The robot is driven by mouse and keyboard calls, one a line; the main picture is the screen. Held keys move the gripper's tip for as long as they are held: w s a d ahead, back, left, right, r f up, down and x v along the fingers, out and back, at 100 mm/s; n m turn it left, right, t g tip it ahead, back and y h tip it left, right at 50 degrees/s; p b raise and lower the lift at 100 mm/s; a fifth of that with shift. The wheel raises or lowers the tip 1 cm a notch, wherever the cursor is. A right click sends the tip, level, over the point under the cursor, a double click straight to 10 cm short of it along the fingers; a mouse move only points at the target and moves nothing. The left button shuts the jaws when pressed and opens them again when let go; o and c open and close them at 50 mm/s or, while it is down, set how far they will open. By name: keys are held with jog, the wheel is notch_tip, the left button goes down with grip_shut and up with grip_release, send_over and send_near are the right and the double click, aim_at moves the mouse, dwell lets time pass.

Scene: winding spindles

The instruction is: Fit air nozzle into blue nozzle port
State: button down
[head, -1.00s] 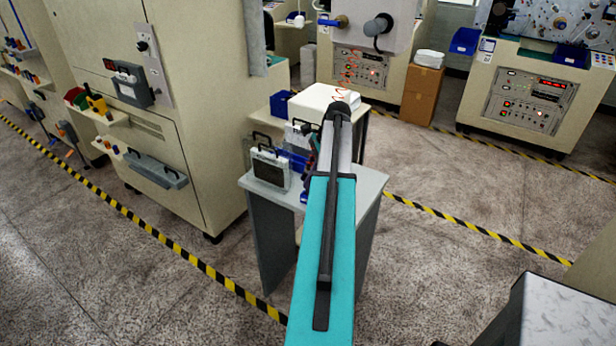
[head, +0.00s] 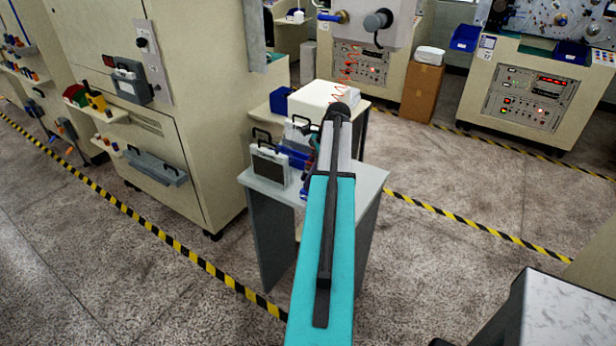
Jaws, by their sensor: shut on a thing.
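My teal and grey arm (head: 320,250) reaches from the bottom to the small grey table and covers much of its right part. My gripper (head: 309,170) shows only in small part, left of the arm's far end, low over the table. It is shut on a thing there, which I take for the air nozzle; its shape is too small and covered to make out. Blue parts (head: 294,150) stand on the table just left of the gripper. I cannot tell which is the blue nozzle port, or whether the nozzle touches it.
A framed dark panel with a handle (head: 269,163) stands on the grey table (head: 371,183). A large beige cabinet (head: 200,80) stands left. Open floor lies right.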

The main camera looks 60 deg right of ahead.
jog(key=shift+f, duration=0.4)
jog(key=c, duration=1.4)
grip_release()
jog(key=shift+r, duration=0.15)
jog(key=b+v, duration=0.4)
jog(key=v, duration=0.9)
jog(key=shift+r, duration=0.3)
